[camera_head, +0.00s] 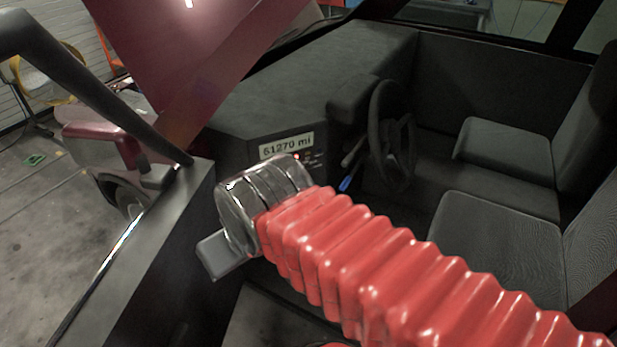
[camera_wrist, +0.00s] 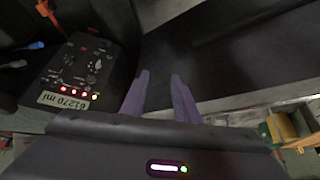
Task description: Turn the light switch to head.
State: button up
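In the head view the panel (camera_head: 313,163) is partly hidden behind my wrist. My gripper (camera_wrist: 160,88) is in the wrist view with its two purple fingers apart and nothing between them. It is to the right of the panel and apart from it.
A mileage plate (camera_head: 286,145) sits beside the panel. A blue-tipped stalk (camera_head: 346,184) and the steering wheel (camera_head: 385,130) are to its right, then the seats (camera_head: 490,235). The open car door (camera_head: 150,265) stands left of my arm.

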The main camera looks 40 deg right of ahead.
jog(key=w+d+f+m+t+h, duration=0.1)
jog(key=w+d+f+t+h, duration=0.2)
jog(key=w+d, duration=0.95)
jog(key=t, duration=0.5)
send_near(309, 175)
jog(key=w+a, duration=0.2)
jog(key=a, duration=0.3)
jog(key=s+d+f+m+t+h, duration=0.1)
jog(key=s+d+f+m+t, duration=0.1)
jog(key=s, duration=0.5)
jog(key=shift+s+d+f+t+h, duration=0.15)
jog(key=shift+d+f+t+h, duration=0.15)
jog(key=shift+d+f+t, duration=0.4)
jog(key=shift+a, duration=0.15)
jog(key=x, duration=1.4)
jog(key=shift+s+r, duration=0.1)
jog(key=shift+r, duration=0.1)
